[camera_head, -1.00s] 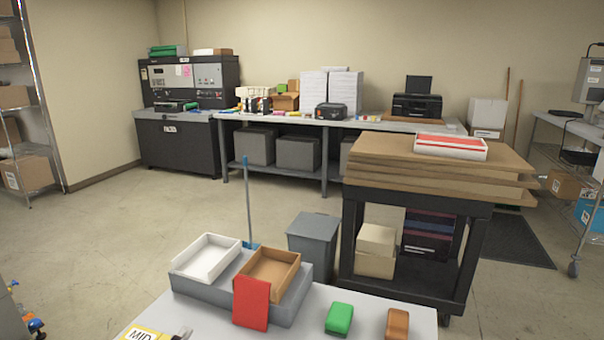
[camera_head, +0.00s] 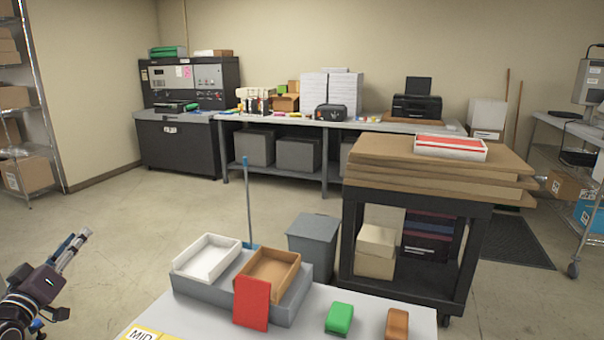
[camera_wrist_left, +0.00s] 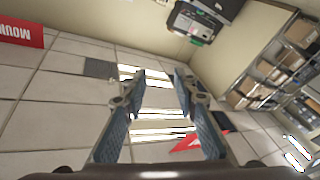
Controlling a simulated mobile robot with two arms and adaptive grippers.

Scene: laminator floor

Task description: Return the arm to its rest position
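My left gripper (camera_head: 80,241) is raised at the lower left of the head view, over the floor and left of the near table (camera_head: 290,325). Its fingers point up and to the right. In the left wrist view the two fingers (camera_wrist_left: 160,76) stand apart with nothing between them, so it is open and empty. Part of my left arm (camera_head: 22,312) shows below it at the picture's edge. My right gripper is in neither view.
The near table holds a white tray (camera_head: 189,269) and a brown tray (camera_head: 291,259) on a grey stand, a red card (camera_head: 252,303), a green block (camera_head: 339,318) and a brown block (camera_head: 397,324). A cart (camera_head: 352,240) and a grey bin (camera_head: 315,240) stand beyond.

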